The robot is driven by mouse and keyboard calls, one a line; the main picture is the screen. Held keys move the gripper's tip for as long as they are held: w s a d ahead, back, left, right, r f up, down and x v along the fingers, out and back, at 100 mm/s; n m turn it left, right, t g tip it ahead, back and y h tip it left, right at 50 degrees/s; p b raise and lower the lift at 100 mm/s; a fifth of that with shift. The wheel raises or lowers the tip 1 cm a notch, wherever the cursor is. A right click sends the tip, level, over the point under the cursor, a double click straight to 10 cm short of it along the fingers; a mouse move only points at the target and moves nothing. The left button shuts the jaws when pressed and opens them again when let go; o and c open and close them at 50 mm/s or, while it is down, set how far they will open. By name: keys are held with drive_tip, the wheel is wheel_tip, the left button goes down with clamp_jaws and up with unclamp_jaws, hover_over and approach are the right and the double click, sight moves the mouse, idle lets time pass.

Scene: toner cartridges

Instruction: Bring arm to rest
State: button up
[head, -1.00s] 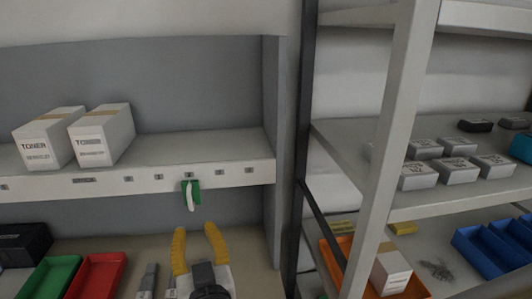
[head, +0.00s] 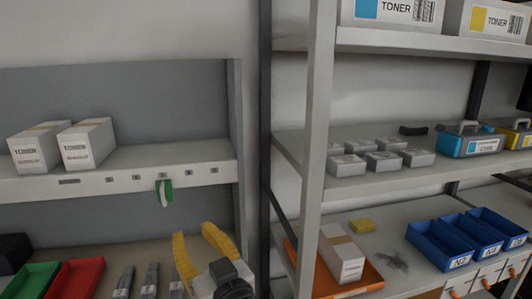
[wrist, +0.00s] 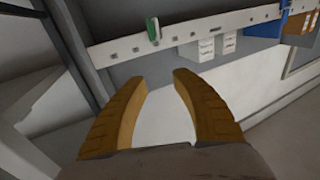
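My gripper (head: 202,252) has two yellow fingers and shows at the bottom of the head view, in front of the left shelf unit's lower bay. In the wrist view my gripper (wrist: 161,85) has its fingers spread apart with nothing between them. Two white toner boxes (head: 87,146) stand on the left unit's upper shelf, well above and left of my gripper. They look upside down in the wrist view (wrist: 213,47). A white toner box (head: 341,254) sits in an orange tray (head: 372,275) on the right rack, to the right of my gripper and apart from it.
A green and white item (head: 164,192) hangs from the left shelf's front edge. A green bin (head: 30,281) and a red bin (head: 76,279) stand at lower left. The right rack's grey post (head: 316,130) rises near my gripper. Blue bins (head: 440,243) stand on the right rack.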

drive_tip(key=s+d+f+m+g+h+b, duration=0.1)
drive_tip(key=s+d+f+m+g+h, duration=0.1)
drive_tip(key=d+f, duration=0.4)
drive_tip(key=s+d+f+m+g+h+b, duration=0.2)
drive_tip(key=d+f, duration=0.5)
drive_tip(key=d, duration=0.9)
drive_tip(key=s+d+f+m+g+h+b, duration=0.2)
drive_tip(key=s+d+f+g+h, duration=0.2)
drive_tip(key=d, duration=0.7)
wheel_tip(320, 180, down, 3)
drive_tip(key=shift+s+m+h, duration=0.3)
drive_tip(key=shift+s+h, duration=0.7)
drive_tip(key=shift+h, duration=0.2)
drive_tip(key=shift+a, duration=0.1)
